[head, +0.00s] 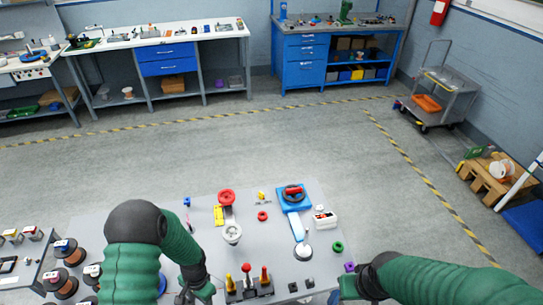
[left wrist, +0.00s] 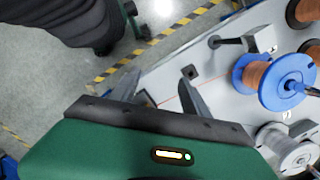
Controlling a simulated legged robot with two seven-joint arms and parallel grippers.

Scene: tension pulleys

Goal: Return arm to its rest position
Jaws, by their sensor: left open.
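My left gripper (head: 196,294) is low in the head view, over the front of the grey table. A red-topped pulley arm (head: 227,198) with a grey wheel (head: 232,233) and a blue pulley unit (head: 293,200) with a grey disc (head: 303,252) stand on the table.
Red and yellow levers (head: 248,282) stand near my left gripper. Several wire spools (head: 65,283) are at the left. The grey tabletop (head: 160,200) has small loose parts. Open floor (head: 250,140) lies beyond, with benches and a cart (head: 440,100) farther back.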

